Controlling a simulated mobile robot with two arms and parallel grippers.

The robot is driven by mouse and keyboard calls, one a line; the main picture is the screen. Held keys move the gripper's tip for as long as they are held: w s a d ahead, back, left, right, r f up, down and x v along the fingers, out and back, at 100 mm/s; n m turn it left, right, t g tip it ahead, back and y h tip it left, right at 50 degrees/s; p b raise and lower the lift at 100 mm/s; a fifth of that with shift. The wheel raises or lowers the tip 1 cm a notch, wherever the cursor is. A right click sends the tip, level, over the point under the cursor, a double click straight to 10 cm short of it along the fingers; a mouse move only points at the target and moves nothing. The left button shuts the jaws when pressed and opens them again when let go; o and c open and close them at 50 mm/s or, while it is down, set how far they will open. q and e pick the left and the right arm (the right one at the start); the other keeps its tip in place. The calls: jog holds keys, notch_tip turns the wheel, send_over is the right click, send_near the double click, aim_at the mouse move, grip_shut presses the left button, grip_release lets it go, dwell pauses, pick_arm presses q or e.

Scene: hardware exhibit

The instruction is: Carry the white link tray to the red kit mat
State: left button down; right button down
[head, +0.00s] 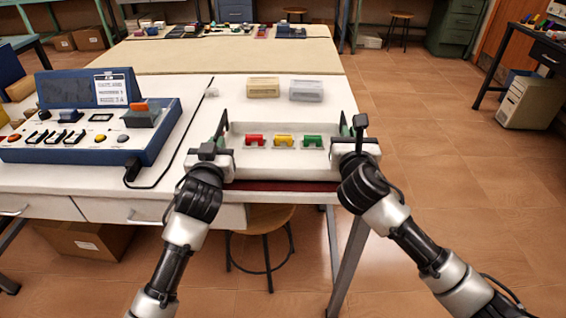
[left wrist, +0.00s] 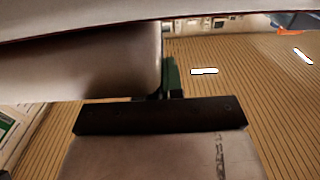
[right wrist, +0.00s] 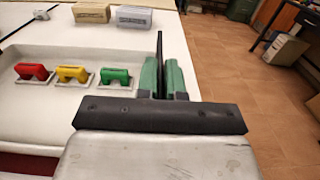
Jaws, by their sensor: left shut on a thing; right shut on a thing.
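The white link tray (head: 278,170) is between my two grippers near the front edge of the white table. It holds a red link (head: 255,140), a yellow link (head: 284,140) and a green link (head: 312,141) in a row. My left gripper (head: 219,142) is shut on the tray's left side. My right gripper (head: 357,140) is shut on its right side, and the green fingers show at the tray wall in the right wrist view (right wrist: 160,75). The red kit mat (head: 275,186) shows as a strip under the tray's front; most of it is hidden. I cannot tell whether the tray touches it.
A blue control panel (head: 165,135) with switches and a black cable stands left of the tray. A beige box (head: 263,88) and a grey box (head: 306,91) stand behind it. A stool (head: 262,217) is below the table edge. Open floor lies to the right.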

pick_arm(q)
jog(key=shift+f, duration=0.4)
pick_arm(e)
jog(key=shift+f, duration=0.45)
pick_arm(q)
jog(key=c, duration=1.7)
grip_release()
pick_arm(e)
jog(key=c, duration=1.7)
grip_release()
pick_arm(q)
jog(key=o, duration=0.4)
pick_arm(e)
jog(key=o, duration=0.4)
pick_arm(q)
jog(key=shift+o, duration=0.2)
pick_arm(e)
jog(key=shift+o, duration=0.2)
pick_arm(q)
jog(key=shift+s, duration=0.1)
pick_arm(e)
jog(key=shift+s, duration=0.1)
pick_arm(q)
jog(key=s, duration=1.2)
jog(key=shift+a, duration=0.3)
pick_arm(e)
jog(key=s, duration=1.2)
jog(key=shift+a, duration=0.25)
